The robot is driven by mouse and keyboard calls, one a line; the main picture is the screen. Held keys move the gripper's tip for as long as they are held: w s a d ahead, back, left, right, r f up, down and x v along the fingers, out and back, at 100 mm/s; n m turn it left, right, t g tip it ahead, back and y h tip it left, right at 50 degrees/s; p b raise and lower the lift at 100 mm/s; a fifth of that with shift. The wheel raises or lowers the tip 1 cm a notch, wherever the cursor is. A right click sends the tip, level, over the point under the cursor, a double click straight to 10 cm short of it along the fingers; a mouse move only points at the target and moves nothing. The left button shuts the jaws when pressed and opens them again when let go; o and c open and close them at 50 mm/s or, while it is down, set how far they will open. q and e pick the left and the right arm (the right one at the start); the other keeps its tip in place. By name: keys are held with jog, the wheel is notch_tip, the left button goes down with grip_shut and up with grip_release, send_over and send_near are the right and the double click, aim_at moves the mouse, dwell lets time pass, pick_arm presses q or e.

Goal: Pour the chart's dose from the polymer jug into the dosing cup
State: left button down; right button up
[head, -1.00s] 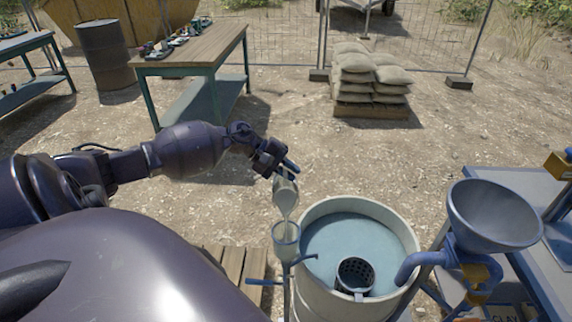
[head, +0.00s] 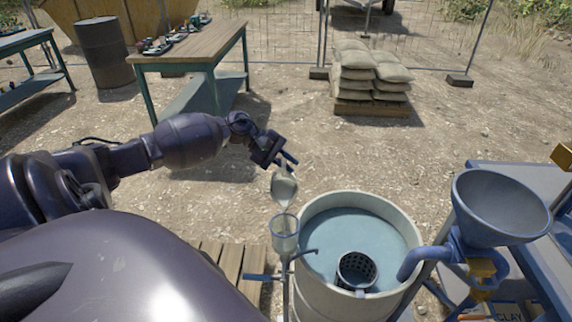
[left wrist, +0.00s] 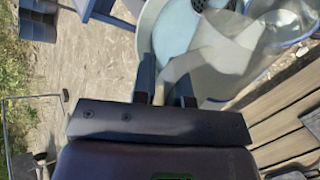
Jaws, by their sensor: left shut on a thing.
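My left gripper (head: 288,162) is shut on the polymer jug (head: 284,188), a small pale translucent vessel. It holds the jug tilted, mouth down, above the dosing cup. The dosing cup (head: 285,238) is a clear cup on a blue-handled stand beside the tank, with pale content low in it. A thin pale streak shows between jug lip and cup; whether liquid is still flowing is hard to tell. In the left wrist view, the jug (left wrist: 205,65) is blurred and see-through between and beyond the fingers. The chart and the cup's marks cannot be read. My right gripper is not in view.
A round tank (head: 403,225) of grey-blue fluid stands right of the cup, with a perforated basket (head: 357,270) inside. A grey funnel (head: 498,205) and blue pipework are further right. A wooden pallet (head: 232,268) lies left of the cup.

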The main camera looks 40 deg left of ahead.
pick_arm(q)
jog(key=shift+w+a+f+n+g+h+b, duration=0.15)
jog(key=shift+f+n+b, duration=0.05)
jog(key=shift+f+b, duration=0.35)
jog(key=shift+w+a+f+n+g+h+b, duration=0.1)
jog(key=shift+w+f+n+g+h+b, duration=0.1)
jog(key=shift+f+b, duration=0.3)
jog(key=shift+r, duration=0.4)
jog(key=shift+a+f+b, duration=0.1)
jog(key=shift+f+b, duration=0.25)
jog(key=shift+b, duration=0.15)
jog(key=shift+w+a+f+n+h+b, duration=0.15)
jog(key=shift+w+f+n+h+b, duration=0.1)
jog(key=shift+f+n+h+b, duration=0.4)
jog(key=shift+r+g, duration=0.25)
jog(key=shift+r, duration=0.05)
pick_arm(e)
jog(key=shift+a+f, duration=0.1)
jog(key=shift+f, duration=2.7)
